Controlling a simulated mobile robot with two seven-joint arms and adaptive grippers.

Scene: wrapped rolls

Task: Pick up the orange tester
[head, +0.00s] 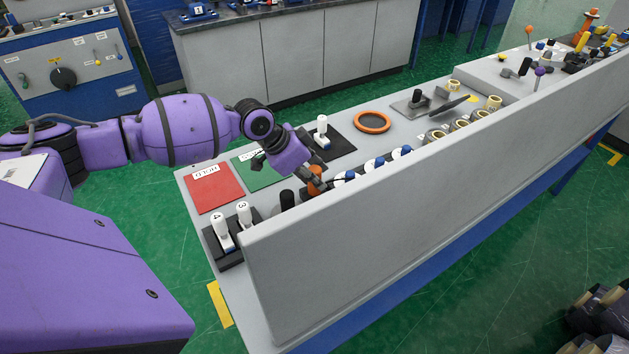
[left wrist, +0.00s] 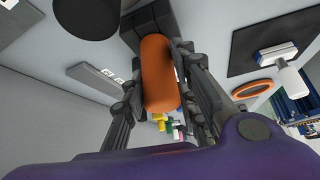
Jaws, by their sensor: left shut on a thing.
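The orange tester (head: 314,181) stands near the front wall of the grey bench, just right of a black cylinder. My left gripper (head: 312,176) is at it, coming from the upper left. In the left wrist view the orange tester (left wrist: 158,75) fills the space between the two dark fingers of my left gripper (left wrist: 160,90), which is shut on it. Its far end is at a dark block, and I cannot tell whether it is lifted clear. My right gripper is not in view.
A red mat (head: 214,190) marked HOLD and a green mat (head: 250,174) lie at left. White-handled tools 3 and 4 (head: 221,230) stand in a black holder. An orange ring (head: 372,122) lies behind. The bench's raised front wall (head: 400,190) runs close to the gripper.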

